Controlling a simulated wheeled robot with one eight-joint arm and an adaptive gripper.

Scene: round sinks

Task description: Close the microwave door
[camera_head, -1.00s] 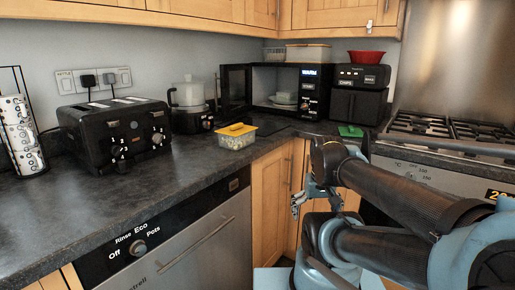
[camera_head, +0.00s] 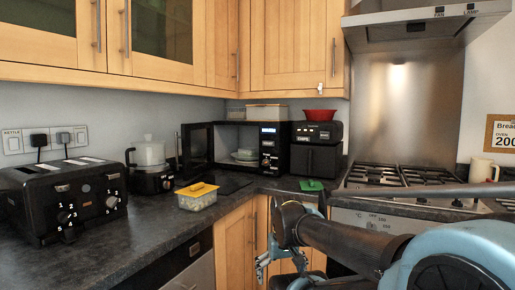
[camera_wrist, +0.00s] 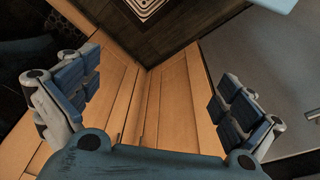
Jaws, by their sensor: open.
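The black microwave (camera_head: 273,150) stands in the back corner of the counter in the head view. Its door (camera_head: 196,147) is open and swung out to the left, and pale dishes (camera_head: 244,155) sit inside. My gripper (camera_head: 268,264) is low in front of the counter edge, below and well apart from the microwave. In the wrist view my gripper (camera_wrist: 160,98) has its two blue-padded fingers wide apart with nothing between them. The wrist view does not show the microwave door.
A yellow-lidded tub (camera_head: 197,197) stands on the counter in front of the open door. A black air fryer (camera_head: 317,150) and a green item (camera_head: 311,185) are on the right, beside the hob (camera_head: 400,176).

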